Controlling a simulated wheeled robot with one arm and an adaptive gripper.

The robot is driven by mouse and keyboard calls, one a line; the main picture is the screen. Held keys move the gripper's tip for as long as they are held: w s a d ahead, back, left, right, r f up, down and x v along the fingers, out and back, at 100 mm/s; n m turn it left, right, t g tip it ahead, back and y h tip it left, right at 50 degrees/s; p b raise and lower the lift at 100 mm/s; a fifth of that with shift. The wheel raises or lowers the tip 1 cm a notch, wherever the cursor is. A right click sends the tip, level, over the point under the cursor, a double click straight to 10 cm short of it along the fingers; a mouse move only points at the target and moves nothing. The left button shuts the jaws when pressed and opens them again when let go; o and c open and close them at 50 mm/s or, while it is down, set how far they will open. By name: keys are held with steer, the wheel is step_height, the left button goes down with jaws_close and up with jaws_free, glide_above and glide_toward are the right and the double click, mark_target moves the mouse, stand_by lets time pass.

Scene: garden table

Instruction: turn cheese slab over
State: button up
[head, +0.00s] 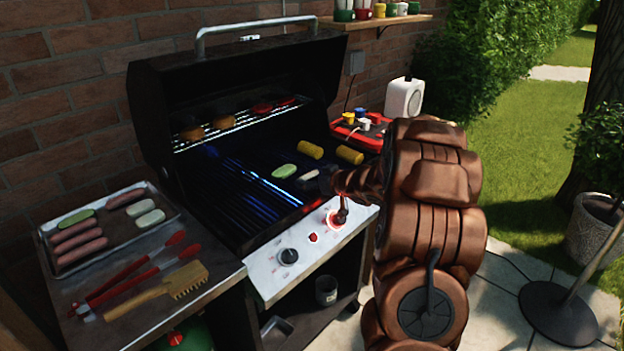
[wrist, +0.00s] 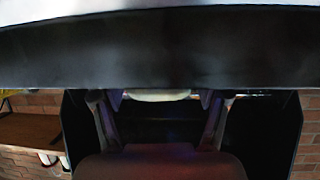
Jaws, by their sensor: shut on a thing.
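A pale cheese slab (head: 308,175) is over the right part of the grill grate, at the tip of my gripper (head: 320,179). In the wrist view the pale slab (wrist: 158,95) shows as a thin edge between the two fingers of my gripper (wrist: 160,99), which is shut on it. Most of its faces are hidden there. I cannot tell whether it still touches the grate (head: 232,190).
A green slice (head: 284,171) lies just left of the slab. Two yellow corn pieces (head: 310,149) (head: 349,155) lie behind it. The raised lid (head: 240,85) stands behind the grate. A tray (head: 62,273) with sausages and slices and red tongs (head: 130,277) are at left.

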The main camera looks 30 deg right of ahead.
steer(key=shift+f, duration=0.25)
steer(key=o, duration=1.2)
steer(key=shift+c, duration=0.2)
steer(key=shift+s+r, duration=0.1)
steer(key=v, duration=1.1)
steer(key=shift+s+d+r, duration=0.1)
steer(key=shift+s+r, duration=0.05)
steer(key=shift+s, duration=0.2)
steer(key=shift+w+r, duration=0.1)
